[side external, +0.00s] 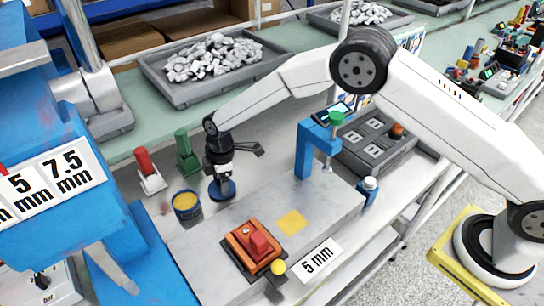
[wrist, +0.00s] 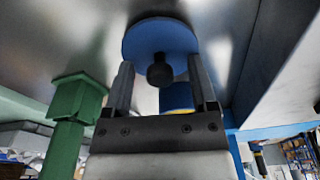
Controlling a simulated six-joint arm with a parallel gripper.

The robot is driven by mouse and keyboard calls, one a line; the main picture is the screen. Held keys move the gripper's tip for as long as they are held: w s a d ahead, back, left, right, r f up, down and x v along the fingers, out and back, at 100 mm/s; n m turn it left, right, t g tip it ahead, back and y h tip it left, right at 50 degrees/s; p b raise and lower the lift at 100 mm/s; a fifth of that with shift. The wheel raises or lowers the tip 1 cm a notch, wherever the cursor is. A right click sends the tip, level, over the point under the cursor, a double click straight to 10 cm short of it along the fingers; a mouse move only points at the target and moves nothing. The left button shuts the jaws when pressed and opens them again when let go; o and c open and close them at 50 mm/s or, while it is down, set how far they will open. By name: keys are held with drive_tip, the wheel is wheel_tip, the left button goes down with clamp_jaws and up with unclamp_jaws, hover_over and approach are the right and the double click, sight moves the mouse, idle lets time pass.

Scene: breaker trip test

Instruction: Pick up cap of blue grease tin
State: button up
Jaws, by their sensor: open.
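The cap is a blue disc with a dark round knob at its centre; it lies on the grey work surface in the side external view (side external: 223,190). It also shows in the wrist view (wrist: 150,37). The blue grease tin (side external: 187,210) stands uncovered to the left of the cap, showing yellow grease; part of it shows behind my fingers in the wrist view (wrist: 175,97). My gripper (side external: 221,177) points down right above the cap. In the wrist view, my gripper (wrist: 160,72) is open, with one finger on each side of the knob and a gap on both sides.
A green tool (side external: 187,152) and a red tool (side external: 149,172) stand behind the tin. A blue clamp frame (side external: 306,150) and an orange-red block fixture (side external: 252,247) stand to the right and front. A grey tray of pale parts (side external: 160,75) lies at the back.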

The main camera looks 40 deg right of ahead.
idle(0.3)
clamp_jaws()
drive_tip(key=shift+r, duration=0.1)
drive_tip(key=shift+r, duration=4.95)
drive_tip(key=shift+a, duration=0.1)
drive_tip(key=a+r, duration=0.1)
drive_tip(key=a, duration=0.8)
drive_tip(key=shift+a, duration=0.4)
